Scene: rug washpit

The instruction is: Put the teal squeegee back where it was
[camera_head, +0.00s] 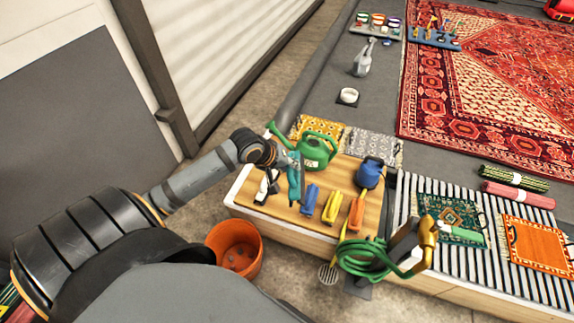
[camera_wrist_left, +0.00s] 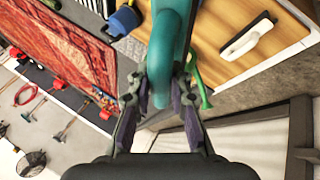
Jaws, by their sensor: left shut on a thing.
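The teal squeegee (camera_head: 295,184) is held in my left gripper (camera_head: 284,160), over the left part of the wooden board (camera_head: 285,213). In the left wrist view the fingers of my left gripper (camera_wrist_left: 163,92) close around the curved teal handle of the squeegee (camera_wrist_left: 172,45). I cannot tell whether its lower end touches the board. A blue tool (camera_head: 310,198), a yellow one (camera_head: 333,206) and an orange one (camera_head: 356,212) stand in a row to its right. A white and black tool (camera_head: 266,187) is to its left. My right gripper is out of view.
A green watering can (camera_head: 316,150) is close behind the squeegee, and a blue jug (camera_head: 370,172) stands at the board's back right. A coiled green hose (camera_head: 365,258) hangs at the front edge. An orange bucket (camera_head: 235,248) is on the floor below.

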